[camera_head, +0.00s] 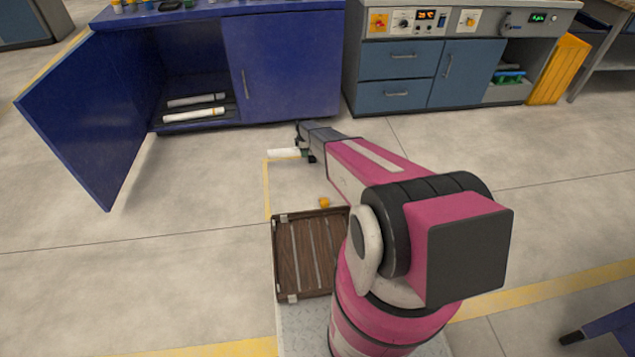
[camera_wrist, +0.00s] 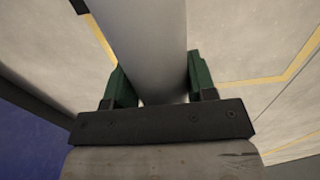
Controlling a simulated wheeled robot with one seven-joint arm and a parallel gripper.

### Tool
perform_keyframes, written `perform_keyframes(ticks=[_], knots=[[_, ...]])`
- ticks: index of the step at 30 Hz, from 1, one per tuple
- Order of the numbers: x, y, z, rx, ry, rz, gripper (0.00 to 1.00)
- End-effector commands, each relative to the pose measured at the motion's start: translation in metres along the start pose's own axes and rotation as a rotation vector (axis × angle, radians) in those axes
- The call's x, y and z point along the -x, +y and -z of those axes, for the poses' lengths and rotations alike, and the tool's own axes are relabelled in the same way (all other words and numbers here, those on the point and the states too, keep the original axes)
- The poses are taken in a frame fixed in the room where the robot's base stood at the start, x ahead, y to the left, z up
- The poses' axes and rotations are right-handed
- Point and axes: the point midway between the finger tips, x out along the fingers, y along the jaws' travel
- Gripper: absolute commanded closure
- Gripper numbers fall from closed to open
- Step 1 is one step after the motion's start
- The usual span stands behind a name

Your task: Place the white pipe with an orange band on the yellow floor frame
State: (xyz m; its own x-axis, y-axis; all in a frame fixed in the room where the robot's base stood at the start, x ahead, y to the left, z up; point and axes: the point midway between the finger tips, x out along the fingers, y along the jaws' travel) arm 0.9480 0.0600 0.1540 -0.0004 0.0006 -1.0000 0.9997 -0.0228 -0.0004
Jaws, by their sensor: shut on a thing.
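My gripper (camera_head: 304,148) is shut on a white pipe (camera_head: 282,153), which sticks out to the left over the floor in front of the blue cabinet. In the wrist view the pipe (camera_wrist: 146,45) runs between the green fingers; no orange band shows on its visible part. The yellow floor frame (camera_head: 266,188) shows as thin lines on the floor by the pipe, partly hidden by my arm. Its lines also show in the wrist view (camera_wrist: 286,74) on both sides of the pipe. I cannot tell whether the pipe touches the floor.
The blue cabinet (camera_head: 283,65) has its left door (camera_head: 90,115) swung open into the room. A small orange object (camera_head: 324,202) is near the wooden tray (camera_head: 309,255). Floor left is clear.

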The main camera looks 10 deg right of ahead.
Motion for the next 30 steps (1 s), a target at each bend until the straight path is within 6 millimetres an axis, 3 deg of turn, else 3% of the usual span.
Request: perform_keyframes(ticks=[8,24,30], knots=[[-0.022,-0.012,-0.007,0.025,-0.001,0.000,0.80],[-0.079,-0.092,-0.059,0.022,-0.001,-0.001,0.80],[-0.092,-0.097,-0.062,0.023,-0.001,-0.001,0.80]])
